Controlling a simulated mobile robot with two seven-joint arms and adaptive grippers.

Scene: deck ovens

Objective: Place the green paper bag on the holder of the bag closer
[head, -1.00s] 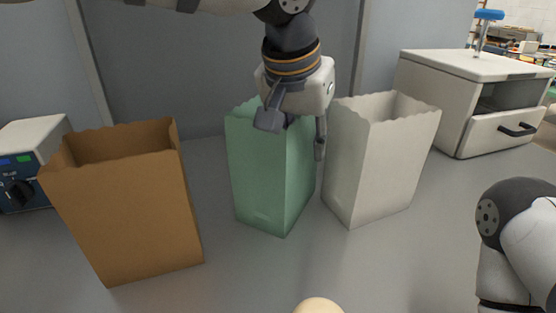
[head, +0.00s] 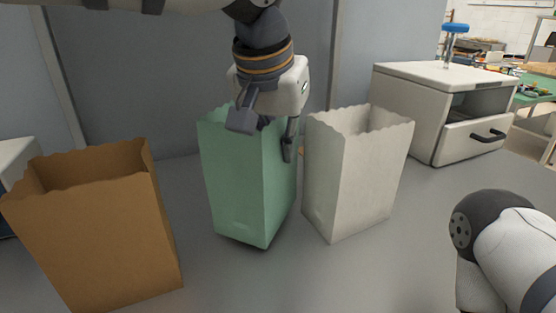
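The green paper bag (head: 235,190) stands upright between a brown and a white bag. A dark strip of shadow shows under its base, so it seems slightly off the counter. My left gripper (head: 266,138) reaches down from above over its upper part. One finger lies in front of its left face and the other at its right side. The gripper seems shut on the bag; the exact contact is partly hidden. My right gripper is out of view; only my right arm shows at the lower right. I cannot pick out the bag closer or its holder with certainty.
A brown paper bag (head: 95,235) stands at the left and a white paper bag (head: 355,180) stands close to the green one's right. A white box-shaped machine with a drawer (head: 425,115) is at the back right. Grey counter (head: 330,285) is free in front.

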